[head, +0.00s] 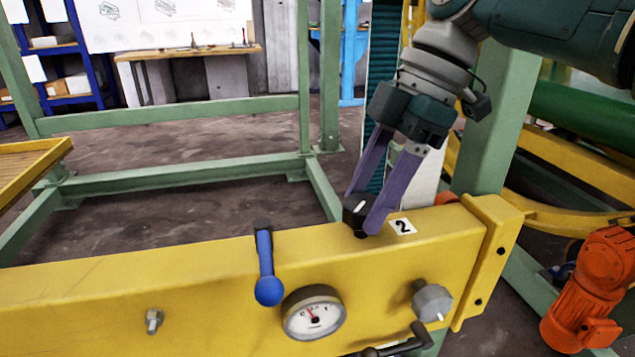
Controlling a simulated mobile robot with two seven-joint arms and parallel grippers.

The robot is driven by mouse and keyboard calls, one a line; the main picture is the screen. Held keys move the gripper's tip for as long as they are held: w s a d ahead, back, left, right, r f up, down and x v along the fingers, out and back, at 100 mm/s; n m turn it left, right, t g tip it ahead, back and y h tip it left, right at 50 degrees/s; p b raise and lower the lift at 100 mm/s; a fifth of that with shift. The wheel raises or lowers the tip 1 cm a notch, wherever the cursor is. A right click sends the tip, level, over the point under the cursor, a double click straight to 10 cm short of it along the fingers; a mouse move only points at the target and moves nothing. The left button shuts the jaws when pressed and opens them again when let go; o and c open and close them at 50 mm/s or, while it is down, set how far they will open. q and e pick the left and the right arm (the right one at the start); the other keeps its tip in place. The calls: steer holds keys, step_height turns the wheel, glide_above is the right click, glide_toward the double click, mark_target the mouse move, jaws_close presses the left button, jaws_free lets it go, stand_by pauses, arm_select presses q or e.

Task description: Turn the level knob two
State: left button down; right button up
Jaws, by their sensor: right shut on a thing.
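The level knob two (357,211) is a small black knob with a white mark, on the top face of the yellow beam (180,263). A white label with the number 2 (402,226) lies just right of it. My right gripper (362,215) reaches down from the upper right. Its two purple fingers are shut on the black knob, one on each side, and hide part of it. My left gripper is not in view.
The beam's front face carries a blue-handled lever (267,270), a round gauge (314,313), a grey knob (432,301) and a dark handle (400,345). A green frame (180,181) stands behind. An orange motor (587,290) is at the lower right.

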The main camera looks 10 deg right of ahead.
stand_by(0.3)
steer(key=shift+f, duration=0.1)
steer(key=o, duration=1.4)
